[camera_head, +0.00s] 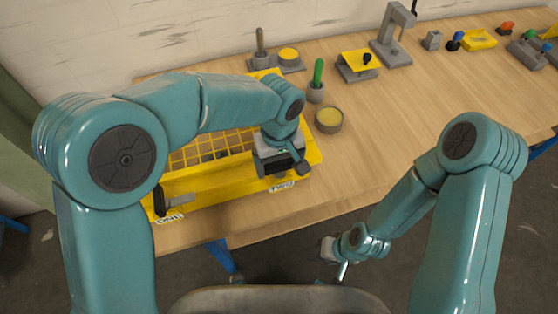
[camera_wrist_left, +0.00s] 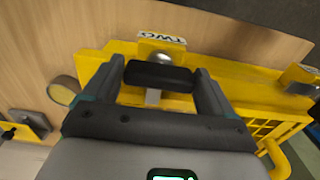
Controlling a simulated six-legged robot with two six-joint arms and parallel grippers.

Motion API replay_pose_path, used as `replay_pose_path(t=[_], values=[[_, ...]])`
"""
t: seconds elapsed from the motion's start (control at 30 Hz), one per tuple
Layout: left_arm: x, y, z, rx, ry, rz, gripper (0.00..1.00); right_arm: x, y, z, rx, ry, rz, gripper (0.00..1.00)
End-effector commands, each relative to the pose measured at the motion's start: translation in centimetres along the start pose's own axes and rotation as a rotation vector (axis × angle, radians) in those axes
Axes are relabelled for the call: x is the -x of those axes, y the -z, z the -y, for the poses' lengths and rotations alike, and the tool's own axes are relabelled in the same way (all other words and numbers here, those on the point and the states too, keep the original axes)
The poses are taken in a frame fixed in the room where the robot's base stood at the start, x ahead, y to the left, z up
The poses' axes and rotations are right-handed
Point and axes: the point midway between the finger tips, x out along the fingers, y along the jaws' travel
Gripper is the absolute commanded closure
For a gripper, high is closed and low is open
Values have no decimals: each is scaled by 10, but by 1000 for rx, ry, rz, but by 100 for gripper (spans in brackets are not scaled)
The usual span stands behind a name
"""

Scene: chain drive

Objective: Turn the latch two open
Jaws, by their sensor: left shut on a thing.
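A yellow guard (camera_head: 235,186) with a mesh panel sits at the table's front left, with labels ONE (camera_head: 170,218) and TWO (camera_head: 282,186) along its near edge. Latch two (camera_wrist_left: 158,76) has a black handle and a round metal pivot, seen in the left wrist view just below the TWO label. My left gripper (camera_head: 285,165) is over that corner, its fingers shut on the black handle, one on each side. In the head view the gripper mostly hides this latch. Latch one (camera_head: 163,200) has a black grip and a grey bar, at the guard's left end. My right gripper (camera_head: 341,272) hangs low before the table; its jaws are too small to read.
A round cup (camera_head: 329,120) with yellow contents and a green-handled tool (camera_head: 318,74) in a grey holder stand just right of the guard. A grey stand (camera_head: 392,38) and small trays line the back. The table's middle right is clear.

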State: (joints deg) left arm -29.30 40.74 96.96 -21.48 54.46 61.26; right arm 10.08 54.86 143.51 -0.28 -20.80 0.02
Motion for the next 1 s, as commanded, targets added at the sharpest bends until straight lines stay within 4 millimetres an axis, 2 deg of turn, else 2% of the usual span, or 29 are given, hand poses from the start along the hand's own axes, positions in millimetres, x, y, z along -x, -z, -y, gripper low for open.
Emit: replay_pose_path(t=[0.37, 1.0], values=[[-1, 2, 0, -178, 0, -5, 45, -5, 0, -2, 0, 0, 0, 57], [1, 3, -1, -778, 0, -8, 45, -10, 0, -3, 0, 0, 0, 57]])
